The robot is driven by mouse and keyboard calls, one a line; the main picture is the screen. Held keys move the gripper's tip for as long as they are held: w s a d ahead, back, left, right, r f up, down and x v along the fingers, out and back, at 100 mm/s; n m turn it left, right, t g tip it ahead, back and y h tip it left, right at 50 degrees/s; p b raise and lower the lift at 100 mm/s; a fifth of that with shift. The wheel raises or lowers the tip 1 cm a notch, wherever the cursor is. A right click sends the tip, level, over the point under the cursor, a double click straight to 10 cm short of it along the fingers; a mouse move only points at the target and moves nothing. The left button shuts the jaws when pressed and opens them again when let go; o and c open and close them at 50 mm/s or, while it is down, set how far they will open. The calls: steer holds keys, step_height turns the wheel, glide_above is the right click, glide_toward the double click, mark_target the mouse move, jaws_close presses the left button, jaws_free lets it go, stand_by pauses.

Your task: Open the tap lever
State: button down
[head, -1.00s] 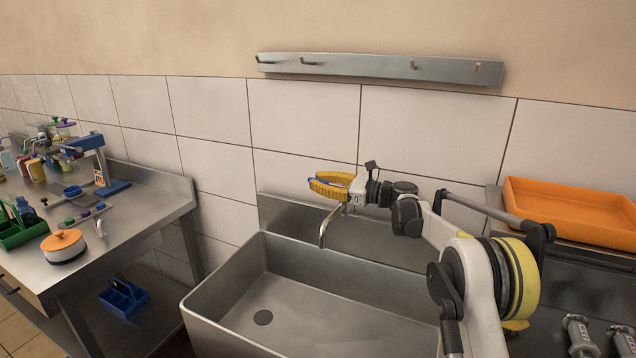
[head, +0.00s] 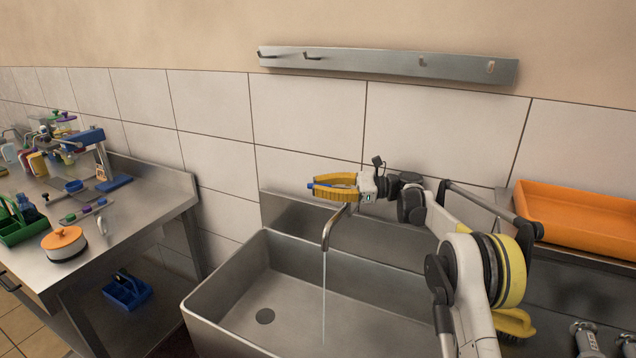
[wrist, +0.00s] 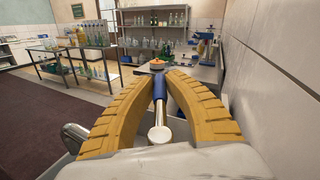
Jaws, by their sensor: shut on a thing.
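The metal tap spout (head: 336,226) curves over the sink at its back edge. A thin stream of water (head: 323,290) runs from it into the basin. My gripper (head: 316,188) has yellow fingers and sits just above the spout, pointing left. It is shut on the tap lever, whose blue end (head: 311,184) shows at the fingertips. In the wrist view, the blue grip of the lever (wrist: 159,88) lies between the fingertips, with its metal stem (wrist: 162,118) running back towards the palm. The fingers hide part of the lever in the head view.
The steel sink (head: 215,300) is empty apart from the water. An orange tray (head: 575,215) stands to the right. A steel table (head: 140,215) with an orange-lidded pot (head: 64,243) and a green caddy (head: 15,228) is to the left. A hook rail (head: 385,66) is on the wall above.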

steer(key=c, duration=1.3)
jaws_free()
step_height(320, 180, up, 10)
steer(key=shift+r, duration=0.1)
